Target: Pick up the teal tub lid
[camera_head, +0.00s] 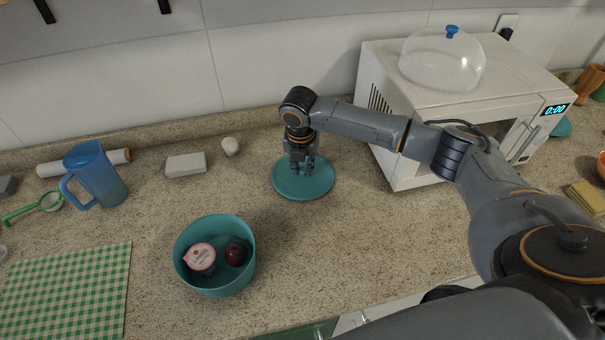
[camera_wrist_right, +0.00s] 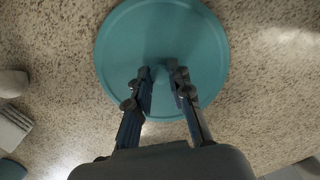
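The teal tub lid (camera_head: 303,187) is a flat round disc lying on the speckled counter, left of the microwave. It fills much of the upper middle of the right wrist view (camera_wrist_right: 165,30). My right gripper (camera_head: 302,170) points down over the lid. In the wrist view its two fingers (camera_wrist_right: 163,75) are apart with a gap between the tips, and only lid surface shows between them. I cannot tell whether the tips touch the lid. My left gripper is not in view.
A teal tub (camera_head: 215,282) holding a pink-and-white cup and a dark round fruit stands front left. A white microwave (camera_head: 450,95) with a clear dome (camera_head: 440,65) stands right. A blue jug (camera_head: 97,178), grey block (camera_head: 185,165) and white round object (camera_head: 230,146) are at left.

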